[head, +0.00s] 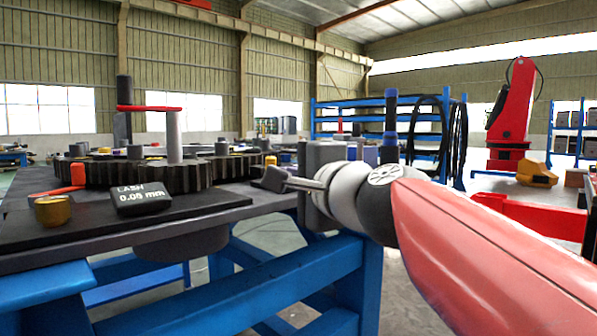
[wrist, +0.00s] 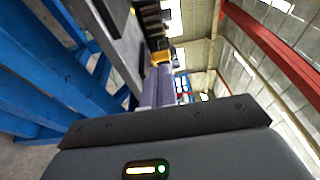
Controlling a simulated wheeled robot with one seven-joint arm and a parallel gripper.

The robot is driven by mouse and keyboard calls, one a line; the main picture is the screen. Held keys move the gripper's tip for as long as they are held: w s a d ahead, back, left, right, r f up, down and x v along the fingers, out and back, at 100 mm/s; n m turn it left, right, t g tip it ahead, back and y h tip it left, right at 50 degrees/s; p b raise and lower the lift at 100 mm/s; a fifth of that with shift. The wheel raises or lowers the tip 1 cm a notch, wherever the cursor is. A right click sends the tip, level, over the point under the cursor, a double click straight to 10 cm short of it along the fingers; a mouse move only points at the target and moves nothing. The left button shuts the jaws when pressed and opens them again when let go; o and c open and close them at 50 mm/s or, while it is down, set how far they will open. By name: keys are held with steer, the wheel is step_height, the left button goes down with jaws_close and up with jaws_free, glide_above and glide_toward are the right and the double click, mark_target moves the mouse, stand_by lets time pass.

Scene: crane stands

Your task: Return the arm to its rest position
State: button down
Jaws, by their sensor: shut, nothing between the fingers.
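My red and grey arm (head: 470,245) reaches in from the lower right in the head view. My gripper (head: 274,179) is at its far end, by the right edge of the dark-topped bench (head: 215,205). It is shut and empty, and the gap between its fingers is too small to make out. In the wrist view my dark gripper housing (wrist: 180,150) fills the bottom, with a lit display and a green light.
The bench carries dark gears (head: 150,172), a grey post (head: 174,135), a brass cylinder (head: 53,210) and a display reading "LASH 0.05 mm" (head: 142,196). Blue bench legs (head: 250,285) stand below my gripper. A blue rack (head: 360,103) and red robot arm (head: 512,115) stand behind.

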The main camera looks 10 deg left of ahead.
steer(key=shift+s, duration=0.4)
steer(key=s+d+f+n+g+h+p, duration=0.4)
steer(key=s+d+f+n+h+p, duration=0.1)
steer(key=s+d+f, duration=0.4)
steer(key=s+d+f+n+g+h+p, duration=0.4)
steer(key=s+d+f, duration=0.5)
steer(key=d+f, duration=0.5)
step_height(320, 180, down, 3)
steer(key=shift+s+d+r+n+g+h+p, duration=0.15)
steer(key=shift+d+n+g+h+p, duration=0.2)
steer(key=shift+n+h+p, duration=0.65)
steer(key=shift+a, duration=0.2)
